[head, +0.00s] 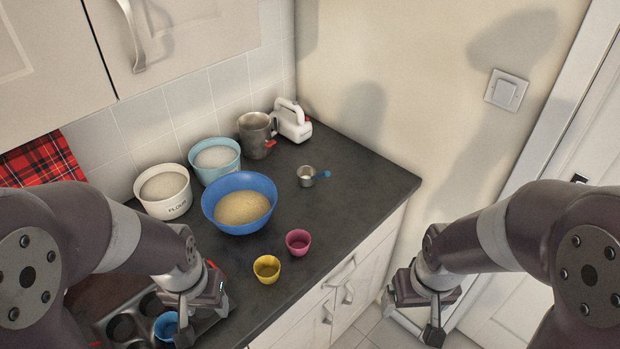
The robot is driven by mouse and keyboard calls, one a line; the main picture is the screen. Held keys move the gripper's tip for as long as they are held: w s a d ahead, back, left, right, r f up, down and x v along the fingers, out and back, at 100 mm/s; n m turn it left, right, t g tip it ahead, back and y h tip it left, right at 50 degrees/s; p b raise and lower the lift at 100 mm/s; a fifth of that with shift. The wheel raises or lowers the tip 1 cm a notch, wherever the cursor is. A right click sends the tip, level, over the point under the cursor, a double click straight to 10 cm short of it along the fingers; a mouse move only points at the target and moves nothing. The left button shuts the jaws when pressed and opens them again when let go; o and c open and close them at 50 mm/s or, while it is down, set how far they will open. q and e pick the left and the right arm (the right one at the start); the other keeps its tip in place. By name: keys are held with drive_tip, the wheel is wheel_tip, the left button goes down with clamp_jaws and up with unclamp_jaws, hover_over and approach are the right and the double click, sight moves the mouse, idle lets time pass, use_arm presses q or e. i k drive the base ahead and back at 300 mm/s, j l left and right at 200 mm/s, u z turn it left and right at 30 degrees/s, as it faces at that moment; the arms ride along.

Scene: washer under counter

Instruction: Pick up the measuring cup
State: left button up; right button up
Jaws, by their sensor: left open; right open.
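The measuring cup (306,174) is a small metal cup with a blue handle that points right. It stands on the dark counter (345,193), near the back wall and to the right of the blue bowl. My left gripper (203,312) is open over the muffin tin at the front left, well apart from the measuring cup. My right gripper (412,318) is open in front of the white door, off the counter's right side and also apart from the cup.
A blue bowl of batter (240,207), a flour bowl (165,190), a light blue bowl (215,158), a metal jug (256,134) and a white mixer (292,121) stand behind. Pink (298,242) and yellow (266,268) cups stand in front. A muffin tin (115,300) lies front left. Counter around the measuring cup is clear.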

sight(306, 176)
drive_tip(key=u, duration=0.65)
drive_tip(key=l+u, duration=0.85)
drive_tip(key=l, duration=0.3)
drive_tip(key=k+l+u, duration=0.1)
drive_tip(key=l+u, duration=0.35)
drive_tip(key=l, duration=0.65)
drive_tip(key=i+l+u, duration=0.1)
drive_tip(key=l, duration=0.55)
